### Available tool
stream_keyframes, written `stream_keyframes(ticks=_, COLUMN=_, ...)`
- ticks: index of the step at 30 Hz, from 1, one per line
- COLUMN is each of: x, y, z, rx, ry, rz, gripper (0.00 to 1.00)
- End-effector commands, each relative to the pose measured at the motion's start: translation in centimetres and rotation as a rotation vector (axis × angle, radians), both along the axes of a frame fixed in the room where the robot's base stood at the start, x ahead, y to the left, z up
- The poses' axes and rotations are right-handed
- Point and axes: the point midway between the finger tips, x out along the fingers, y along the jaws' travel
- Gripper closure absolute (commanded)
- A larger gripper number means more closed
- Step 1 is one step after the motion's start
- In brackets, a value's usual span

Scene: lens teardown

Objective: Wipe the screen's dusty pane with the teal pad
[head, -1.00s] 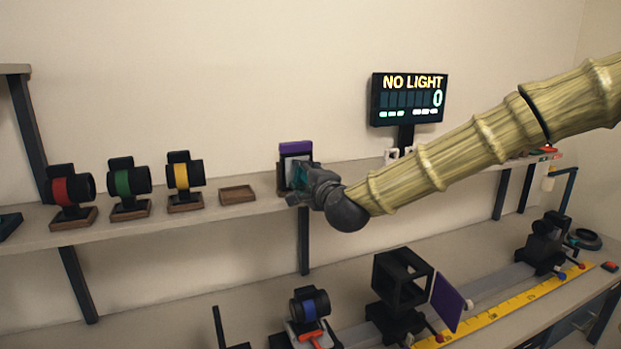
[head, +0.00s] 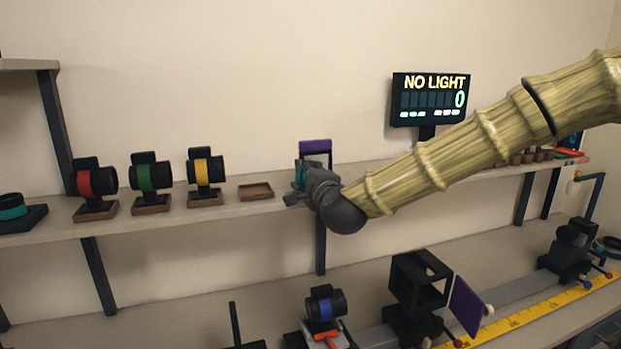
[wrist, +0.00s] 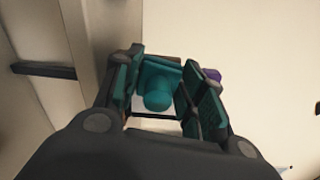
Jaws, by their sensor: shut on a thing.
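The screen stands on the wall shelf with a purple top edge (head: 315,146) and a pale pane (head: 321,160) below it. My gripper hides most of its lower part. My gripper (head: 299,176) is in front of the screen's left side, with the arm reaching in from the right. In the wrist view my gripper (wrist: 168,95) is shut on the teal pad (wrist: 158,86), whose round knob sits between the fingers. A pale strip shows behind the pad there. I cannot tell whether the pad touches the pane or how dusty the pane is.
An empty wooden tray (head: 256,191) and red, green and yellow ringed lens holders (head: 205,172) stand left along the shelf (head: 150,220). A display reading NO LIGHT (head: 431,100) is at right. The lower bench holds a black cage (head: 420,280), a purple panel (head: 466,306) and a yellow ruler (head: 540,312).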

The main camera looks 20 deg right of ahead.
Motion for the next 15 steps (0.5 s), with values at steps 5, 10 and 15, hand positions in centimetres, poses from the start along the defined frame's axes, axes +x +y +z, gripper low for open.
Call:
stream_keyframes(ticks=5, x=-0.1, y=0.0, z=1.0, rx=0.001, ry=-0.003, rz=0.0, gripper=0.82)
stream_keyframes(ticks=10, x=-0.1, y=-0.4, z=1.0, rx=0.002, ry=-0.002, rz=0.0, gripper=0.82)
stream_keyframes(ticks=15, x=-0.1, y=-1.5, z=1.0, rx=0.002, ry=-0.004, rz=-0.002, gripper=0.82)
